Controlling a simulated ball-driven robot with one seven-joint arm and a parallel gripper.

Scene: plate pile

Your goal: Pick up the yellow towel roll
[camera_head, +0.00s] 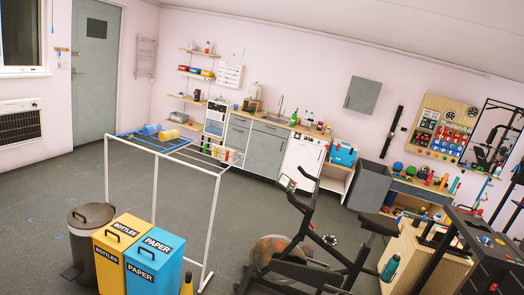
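A yellow towel roll (168,135) lies on the top of a white-framed rack (214,214), on its blue slatted part. It is small in view and lies on its side. A blue roll (151,129) lies just to its left, close to it or touching; I cannot tell which. My gripper does not show in the view, and the rack stands well away across the floor.
Yellow (112,265) and blue (160,270) bins and a grey bin (88,238) stand in front of the rack's left side. An exercise bike (300,240) stands to its right. Grey floor (40,230) is open at left. Cabinets (262,150) line the back wall.

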